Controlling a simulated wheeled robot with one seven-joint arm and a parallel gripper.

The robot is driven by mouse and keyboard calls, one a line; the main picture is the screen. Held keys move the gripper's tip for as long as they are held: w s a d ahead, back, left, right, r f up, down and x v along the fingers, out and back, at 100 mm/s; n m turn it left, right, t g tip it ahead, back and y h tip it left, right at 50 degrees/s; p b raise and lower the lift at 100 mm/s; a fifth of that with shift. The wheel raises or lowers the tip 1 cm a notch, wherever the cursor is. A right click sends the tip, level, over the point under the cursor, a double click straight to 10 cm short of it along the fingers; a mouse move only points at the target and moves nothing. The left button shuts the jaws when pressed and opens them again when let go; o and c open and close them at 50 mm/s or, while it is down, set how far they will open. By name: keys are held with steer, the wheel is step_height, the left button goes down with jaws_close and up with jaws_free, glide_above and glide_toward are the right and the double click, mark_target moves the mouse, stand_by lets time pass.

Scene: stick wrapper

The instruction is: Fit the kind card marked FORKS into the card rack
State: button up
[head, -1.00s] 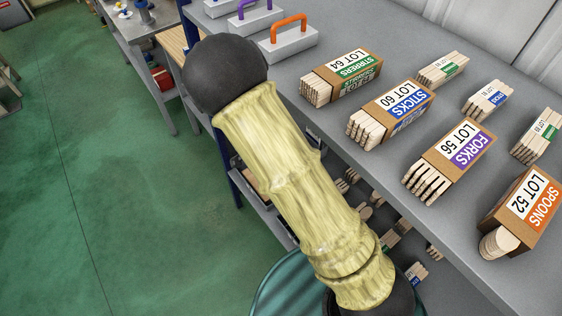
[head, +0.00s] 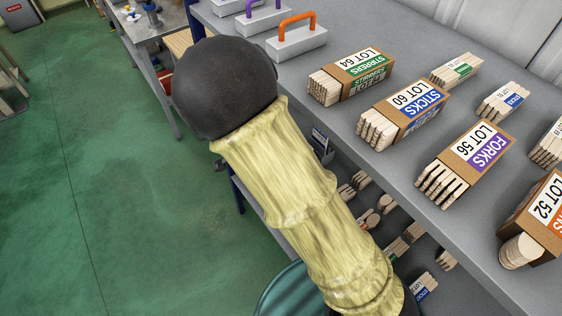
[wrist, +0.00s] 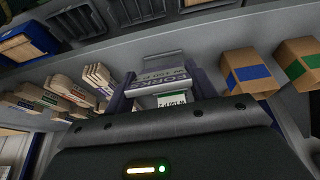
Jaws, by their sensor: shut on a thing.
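My gripper (wrist: 162,92) is in the middle of the wrist view, its two dark fingers shut on the kind card (wrist: 160,73). The card is a grey plate seen at a steep angle, with partly readable letters that look like FORKS. A pale label with a green band shows just below it, between the fingers. In the head view my gripper and the card are mostly hidden by my arm. I cannot make out the card rack for certain; a dark grey bracket-like piece (wrist: 140,12) shows beyond the card in the wrist view.
A grey workbench (head: 345,120) carries wrapped bundles: stirrers (head: 352,76), sticks (head: 405,112), forks (head: 467,163) and spoons (head: 535,220). Loose bundles lie on the shelf below. The wrist view shows a blue bin (wrist: 28,44) and cardboard boxes (wrist: 247,77). Green floor is free at left.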

steer(key=s+a+b, duration=0.2)
steer(key=s+a, duration=0.5)
steer(key=a, duration=0.3)
steer(key=shift+a, duration=0.35)
steer(key=shift+s, duration=0.1)
